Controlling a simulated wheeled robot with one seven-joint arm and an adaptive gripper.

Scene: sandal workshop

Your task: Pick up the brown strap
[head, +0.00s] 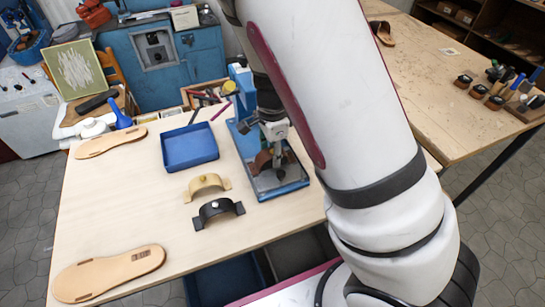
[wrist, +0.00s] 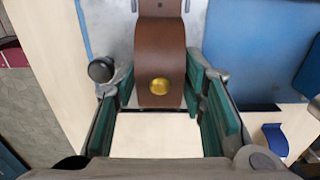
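The brown strap (head: 262,161) is an arched band standing on the grey plate of the blue press (head: 291,187) in the head view. In the wrist view the strap (wrist: 160,55) shows from above with a round gold stud. My gripper (head: 276,165) is right over it, pointing down, and partly hides it. In the wrist view the green-padded fingers of my gripper (wrist: 159,88) are apart, one on each side of the strap's near end. Narrow gaps show beside the strap. Whether the strap lies fully between the fingertips or just below them is hard to tell.
A tan strap (head: 206,184) and a black strap (head: 218,211) stand left of the press. A blue tray (head: 190,160) lies behind them. Two sandal soles (head: 108,272) (head: 111,143) lie at the left. The front middle of the table (head: 130,215) is bare.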

